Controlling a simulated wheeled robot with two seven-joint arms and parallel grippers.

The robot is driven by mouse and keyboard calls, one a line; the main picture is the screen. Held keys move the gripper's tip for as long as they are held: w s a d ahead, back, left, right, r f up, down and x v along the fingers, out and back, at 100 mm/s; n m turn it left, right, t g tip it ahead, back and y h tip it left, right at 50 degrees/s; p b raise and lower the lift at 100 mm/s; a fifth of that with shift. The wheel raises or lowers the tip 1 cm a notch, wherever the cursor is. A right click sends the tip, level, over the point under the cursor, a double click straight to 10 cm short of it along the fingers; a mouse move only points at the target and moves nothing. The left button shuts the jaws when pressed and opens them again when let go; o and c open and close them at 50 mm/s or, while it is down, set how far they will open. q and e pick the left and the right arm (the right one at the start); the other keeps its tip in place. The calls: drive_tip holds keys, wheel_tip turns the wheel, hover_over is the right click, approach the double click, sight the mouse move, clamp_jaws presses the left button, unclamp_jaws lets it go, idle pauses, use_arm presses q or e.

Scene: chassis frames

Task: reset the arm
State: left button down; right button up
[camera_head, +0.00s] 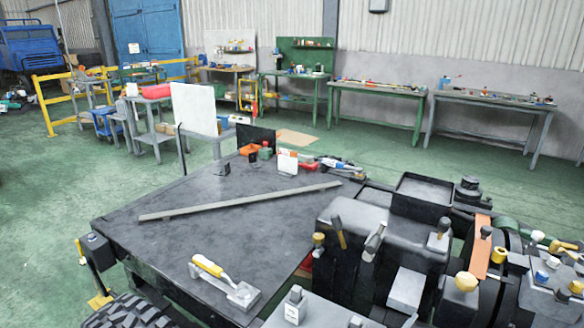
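Neither of my grippers shows in the head view, and I make out no arm coming in from the left or the right. A dark-topped workbench (190,240) fills the middle of the view. A long grey bar (240,201) lies slantwise across it. A tool with a yellow handle and a grey metal block (241,294) lies near its front edge.
Black machinery (377,238) with several knobs and levers crowds the right side. Small items, among them a white card (288,162), stand at the bench's far end. A tyre (125,313) shows at lower left. Green floor (60,190) is clear at left; workbenches (376,103) line the back wall.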

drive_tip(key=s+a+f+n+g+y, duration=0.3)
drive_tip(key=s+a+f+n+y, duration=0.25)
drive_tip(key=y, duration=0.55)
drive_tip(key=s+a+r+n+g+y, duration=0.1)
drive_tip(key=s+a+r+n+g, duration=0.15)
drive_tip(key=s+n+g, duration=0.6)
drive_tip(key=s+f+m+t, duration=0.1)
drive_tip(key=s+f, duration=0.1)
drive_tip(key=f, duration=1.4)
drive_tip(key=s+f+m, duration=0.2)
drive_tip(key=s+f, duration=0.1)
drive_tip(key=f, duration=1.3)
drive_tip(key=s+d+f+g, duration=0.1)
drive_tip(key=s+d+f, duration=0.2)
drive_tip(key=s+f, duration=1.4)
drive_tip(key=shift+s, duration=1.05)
